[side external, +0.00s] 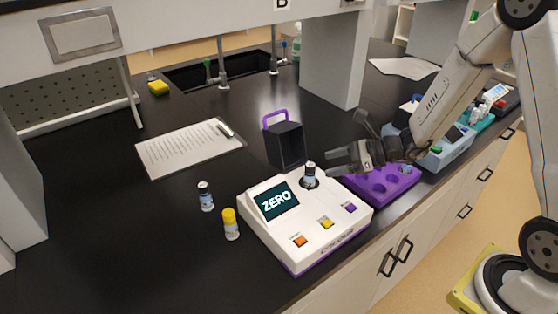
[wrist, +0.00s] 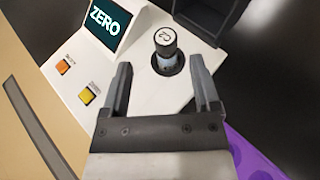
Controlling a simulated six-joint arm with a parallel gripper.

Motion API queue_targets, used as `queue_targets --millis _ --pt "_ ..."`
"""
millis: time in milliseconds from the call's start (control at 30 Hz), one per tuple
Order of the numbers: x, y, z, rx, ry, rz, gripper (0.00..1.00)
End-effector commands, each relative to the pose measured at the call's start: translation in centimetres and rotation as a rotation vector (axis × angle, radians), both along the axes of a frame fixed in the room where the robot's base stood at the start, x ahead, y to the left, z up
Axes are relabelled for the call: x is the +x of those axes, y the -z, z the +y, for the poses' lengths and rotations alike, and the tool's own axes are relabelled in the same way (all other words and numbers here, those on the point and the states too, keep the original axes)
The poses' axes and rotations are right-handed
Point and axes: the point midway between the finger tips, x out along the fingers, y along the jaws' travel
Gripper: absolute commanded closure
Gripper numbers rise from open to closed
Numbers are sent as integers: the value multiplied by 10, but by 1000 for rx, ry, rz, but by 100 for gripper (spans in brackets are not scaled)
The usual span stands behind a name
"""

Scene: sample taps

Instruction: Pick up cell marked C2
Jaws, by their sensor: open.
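The cell marked C2 (wrist: 166,46) stands upright in the round dark well of the white instrument (wrist: 140,100). Its white cap reads C2 in the wrist view, and it also shows in the side view (side external: 310,172). The instrument (side external: 290,245) has a screen (side external: 275,201) that reads ZERO. My gripper (wrist: 158,80) is open and empty. Its two fingers lie on either side of the line toward the cell, with the cell beyond the fingertips. In the side view my gripper (side external: 336,160) is just to the right of the cell, apart from it.
A purple rack (side external: 405,193) lies under my gripper, right of the instrument. A black box with a purple handle (side external: 286,145) stands behind the instrument. A blue-labelled vial (side external: 206,197) and a yellow-capped vial (side external: 231,226) stand to its left.

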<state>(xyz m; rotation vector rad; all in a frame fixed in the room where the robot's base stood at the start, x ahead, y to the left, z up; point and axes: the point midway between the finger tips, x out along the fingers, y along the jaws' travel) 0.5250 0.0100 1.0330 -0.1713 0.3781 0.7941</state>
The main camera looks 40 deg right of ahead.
Motion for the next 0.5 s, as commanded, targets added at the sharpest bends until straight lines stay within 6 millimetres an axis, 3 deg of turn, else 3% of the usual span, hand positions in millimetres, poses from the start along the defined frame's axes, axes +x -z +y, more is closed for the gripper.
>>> queue_targets --millis 233,500 --pt "4 0 -3 16 25 -2 21" --pt "15 7 9 16 19 -1 21"
